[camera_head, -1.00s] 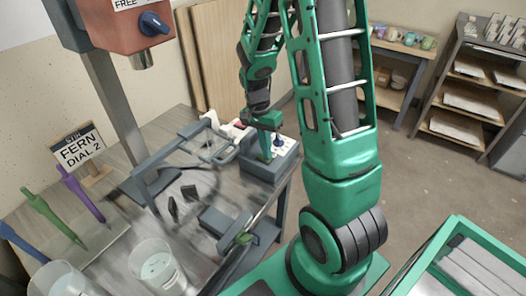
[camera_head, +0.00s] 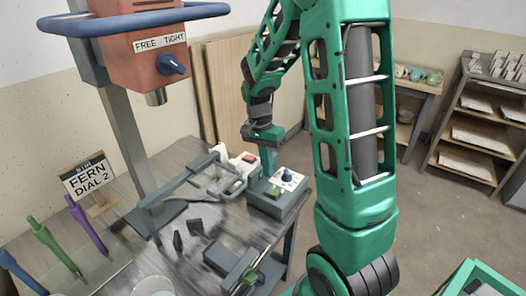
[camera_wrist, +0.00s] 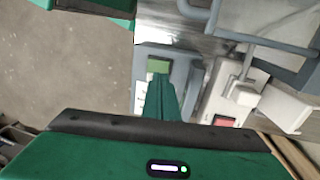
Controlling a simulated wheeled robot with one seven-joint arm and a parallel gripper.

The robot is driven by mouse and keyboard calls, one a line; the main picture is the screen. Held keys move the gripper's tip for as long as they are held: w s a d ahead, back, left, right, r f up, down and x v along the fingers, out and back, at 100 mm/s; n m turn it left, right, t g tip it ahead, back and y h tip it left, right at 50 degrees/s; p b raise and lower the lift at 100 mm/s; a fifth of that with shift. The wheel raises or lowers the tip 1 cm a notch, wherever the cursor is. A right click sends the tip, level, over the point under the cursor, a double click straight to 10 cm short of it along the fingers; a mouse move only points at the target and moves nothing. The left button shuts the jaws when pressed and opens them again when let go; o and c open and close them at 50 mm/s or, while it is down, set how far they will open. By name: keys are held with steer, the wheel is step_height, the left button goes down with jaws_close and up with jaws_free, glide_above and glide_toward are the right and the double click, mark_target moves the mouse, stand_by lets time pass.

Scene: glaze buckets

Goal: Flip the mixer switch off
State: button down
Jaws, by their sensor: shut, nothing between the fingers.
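A grey control box (camera_head: 268,207) stands at the right end of the bench. Its pale top panel has a blue knob (camera_head: 287,177) and a green switch (camera_head: 272,192). The green switch also shows in the wrist view (camera_wrist: 158,65), just past the fingertips. My gripper (camera_head: 268,172) is shut and empty, pointing down over the box beside the knob; it also shows in the wrist view (camera_wrist: 160,80). I cannot tell whether the fingertips touch the switch. The knob is hidden in the wrist view. The red mixer head (camera_head: 140,50) with a blue FREE/TIGHT knob stands at the upper left.
A white unit with a red switch (camera_head: 249,158) stands close behind the box; the red switch also shows in the wrist view (camera_wrist: 223,121). A grey frame (camera_head: 205,178) lies left of it. A "FERN DIAL 2" sign (camera_head: 88,175) and several coloured tools are at left.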

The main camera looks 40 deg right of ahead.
step_height(320, 180, up, 8)
steer(key=f, duration=0.1)
glide_above(275, 192)
steer(key=w+a, duration=0.2)
steer(key=w, duration=0.2)
steer(key=shift+d+r, duration=0.2)
steer(key=shift+r, duration=0.05)
steer(key=shift+s+d+r, duration=0.2)
steer(key=shift+s+d, duration=0.2)
steer(key=shift+s, duration=0.15)
steer(key=f, duration=0.4)
steer(key=s+f, duration=0.1)
steer(key=f, duration=0.4)
steer(key=s+f, duration=0.1)
steer(key=f, duration=0.3)
steer(key=shift+s+d+f, duration=0.15)
steer(key=shift+d+f, duration=0.25)
